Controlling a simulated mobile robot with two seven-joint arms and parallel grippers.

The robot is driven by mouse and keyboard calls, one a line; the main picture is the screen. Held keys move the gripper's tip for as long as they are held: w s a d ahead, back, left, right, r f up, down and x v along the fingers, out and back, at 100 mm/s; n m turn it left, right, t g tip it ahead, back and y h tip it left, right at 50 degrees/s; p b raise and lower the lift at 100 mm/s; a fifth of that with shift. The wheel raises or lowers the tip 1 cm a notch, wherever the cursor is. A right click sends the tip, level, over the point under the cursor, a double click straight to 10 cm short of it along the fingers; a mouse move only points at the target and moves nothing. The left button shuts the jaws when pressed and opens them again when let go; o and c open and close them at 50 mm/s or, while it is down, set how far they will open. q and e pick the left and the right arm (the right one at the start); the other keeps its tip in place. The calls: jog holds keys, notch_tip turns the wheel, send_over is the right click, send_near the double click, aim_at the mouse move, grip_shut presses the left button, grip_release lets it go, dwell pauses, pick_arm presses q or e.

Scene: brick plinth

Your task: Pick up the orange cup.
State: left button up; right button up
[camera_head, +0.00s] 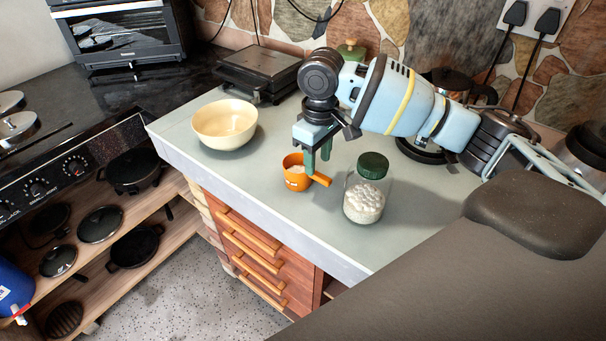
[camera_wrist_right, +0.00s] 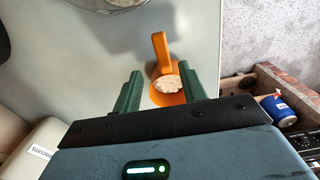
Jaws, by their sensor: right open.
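The orange cup (camera_head: 293,182) stands upright on the pale counter, its handle pointing right toward the jar, with whitish contents inside. My right gripper (camera_head: 318,160) is open, its green fingers pointing down just above and behind the cup, close to its handle. In the right wrist view, the cup (camera_wrist_right: 168,98) shows between the spread fingers of the right gripper (camera_wrist_right: 160,82), nearer the right finger. The handle points away, up the picture. The cup's lower part is hidden there, and I cannot tell whether a finger touches it. My left gripper is not in view.
A glass jar (camera_head: 365,195) with a green lid stands right of the cup. A cream bowl (camera_head: 225,125) is to the left, and a dark grill (camera_head: 258,70) stands behind. The counter's front edge (camera_head: 250,225) is close in front of the cup. Bare counter lies between bowl and cup.

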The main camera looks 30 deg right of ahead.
aim_at(307, 178)
jog(key=shift+a+f, duration=0.2)
jog(key=shift+f, duration=1.05)
jog(key=shift+a+f, duration=0.15)
jog(key=shift+f, duration=1.1)
jog(key=shift+w, duration=0.1)
grip_shut()
